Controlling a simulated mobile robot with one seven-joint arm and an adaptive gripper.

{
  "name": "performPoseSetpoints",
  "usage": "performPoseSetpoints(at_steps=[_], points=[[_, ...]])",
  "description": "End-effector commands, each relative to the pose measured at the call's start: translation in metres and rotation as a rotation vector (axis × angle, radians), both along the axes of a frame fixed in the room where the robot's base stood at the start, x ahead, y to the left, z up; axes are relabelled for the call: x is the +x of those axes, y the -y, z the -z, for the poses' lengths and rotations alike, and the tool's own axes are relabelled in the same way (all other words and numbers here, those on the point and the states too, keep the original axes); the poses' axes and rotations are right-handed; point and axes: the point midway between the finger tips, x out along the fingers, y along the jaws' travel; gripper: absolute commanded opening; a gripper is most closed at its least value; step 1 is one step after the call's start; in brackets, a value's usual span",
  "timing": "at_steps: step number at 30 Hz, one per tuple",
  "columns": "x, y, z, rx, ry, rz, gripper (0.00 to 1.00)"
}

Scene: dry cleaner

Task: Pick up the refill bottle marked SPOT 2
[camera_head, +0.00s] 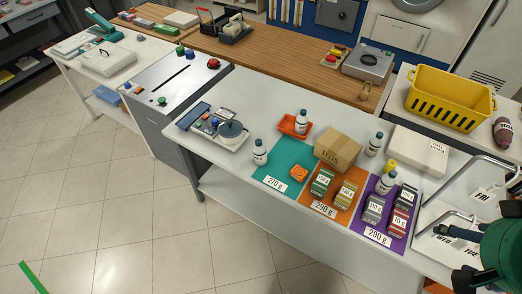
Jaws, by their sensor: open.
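One bottle (260,153) stands at the left edge of the teal mat. Another bottle (300,123) stands in an orange-red tray (287,126). A third bottle (375,145) stands right of the cardboard box.
Teal (262,180), orange (313,204) and purple (375,240) mats carry weight cards and small labelled blocks. A cardboard box (338,149) stands behind them. A white box (418,150), a yellow basket (450,95) and metal rails (480,160) crowd the right. A scale (230,135) stands left.

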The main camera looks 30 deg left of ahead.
Motion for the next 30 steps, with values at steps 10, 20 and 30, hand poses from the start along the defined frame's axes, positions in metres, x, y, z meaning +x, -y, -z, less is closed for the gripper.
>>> performPoseSetpoints(at_steps=[10,20,30], points=[[0.0,0.0,0.0,0.0,0.0,0.0,0.62],[0.0,0.0,0.0,0.0,0.0,0.0,0.66],[0.016,-0.011,-0.003,0.047,-0.008,0.039,0.66]])
